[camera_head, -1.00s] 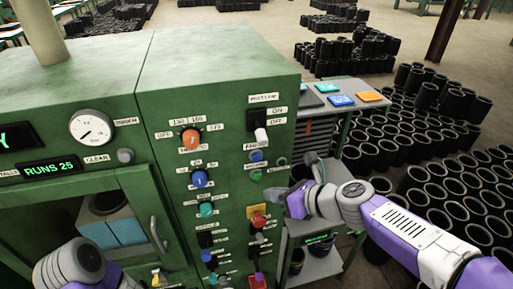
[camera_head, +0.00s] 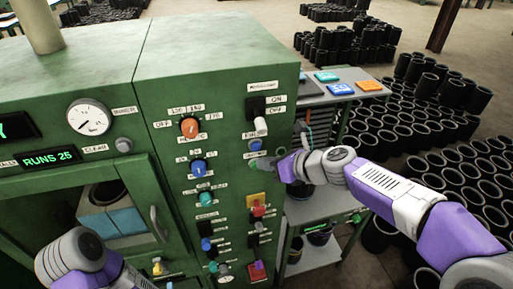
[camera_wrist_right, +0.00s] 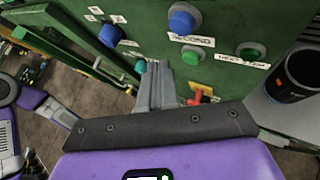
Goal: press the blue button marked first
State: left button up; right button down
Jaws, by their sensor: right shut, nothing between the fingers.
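A blue button (camera_head: 255,145) sits on the right column of the green control panel, with a small label above and below it. In the right wrist view the blue button (camera_wrist_right: 183,19) is at the top, and the label under it seems to read SECOND. No label clearly reads FIRST; the small print is hard to make out. My right gripper (camera_head: 282,165) is shut and empty, just right of and slightly below that button, apart from it as far as I can tell. Its fingers show in the right wrist view (camera_wrist_right: 156,85). My left arm is at lower left; its gripper is out of view.
Green buttons (camera_wrist_right: 192,56) (camera_wrist_right: 250,51) lie close by. A red button (camera_head: 259,209) on a yellow plate is below. A shelf cart (camera_head: 325,205) stands right of the panel.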

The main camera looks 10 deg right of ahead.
aim_at(256, 146)
jog(key=shift+w+p, duration=0.45)
jog(key=shift+w, duration=0.85)
jog(key=shift+w, duration=0.1)
dwell(1.0)
jog(key=shift+w+p, duration=0.3)
jog(key=shift+w, duration=0.05)
jog(key=shift+w, duration=0.3)
dwell(0.5)
jog(key=shift+s, duration=0.15)
dwell(0.3)
jog(key=shift+s, duration=0.6)
